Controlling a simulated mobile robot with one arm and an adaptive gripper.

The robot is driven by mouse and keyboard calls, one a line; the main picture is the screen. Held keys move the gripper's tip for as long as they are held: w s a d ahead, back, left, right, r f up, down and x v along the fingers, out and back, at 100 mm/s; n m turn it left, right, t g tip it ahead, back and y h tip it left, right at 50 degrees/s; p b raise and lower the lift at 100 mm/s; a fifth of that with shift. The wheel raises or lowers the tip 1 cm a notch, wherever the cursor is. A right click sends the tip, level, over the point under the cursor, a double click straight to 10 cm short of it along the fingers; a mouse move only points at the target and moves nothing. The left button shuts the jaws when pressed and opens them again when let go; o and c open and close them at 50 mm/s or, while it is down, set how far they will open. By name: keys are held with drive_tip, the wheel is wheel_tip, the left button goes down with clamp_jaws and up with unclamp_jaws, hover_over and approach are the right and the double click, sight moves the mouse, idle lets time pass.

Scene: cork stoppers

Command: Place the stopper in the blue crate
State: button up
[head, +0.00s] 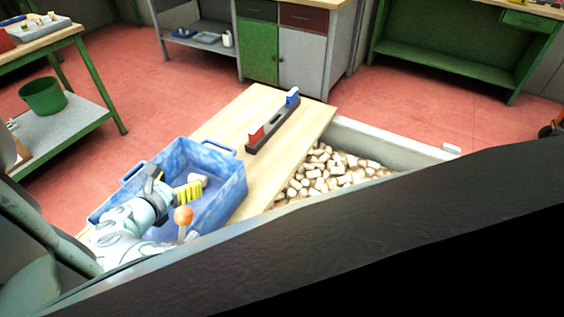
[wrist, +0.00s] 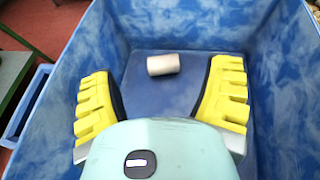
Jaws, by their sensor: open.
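The blue crate (head: 232,184) stands on the near end of a pale wooden table in the head view; its inner wall (wrist: 200,22) fills much of the wrist view. A pale cork stopper (wrist: 163,65) lies on its side on the crate floor. It also shows in the head view (head: 198,179), partly beside my gripper's yellow finger. My gripper (wrist: 161,100) is open, its yellow ribbed fingers spread apart over the crate. The stopper is between and beyond the fingertips in the wrist view, apart from both.
A bin of many loose stoppers (head: 335,172) lies right of the table (head: 228,122). A dark rail with a red block (head: 256,136) and a blue block (head: 292,97) sits on the table's far part.

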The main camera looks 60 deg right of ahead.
drive_tip(key=v, duration=0.6)
drive_tip(key=shift+w+b, duration=0.1)
drive_tip(key=shift+b, duration=0.25)
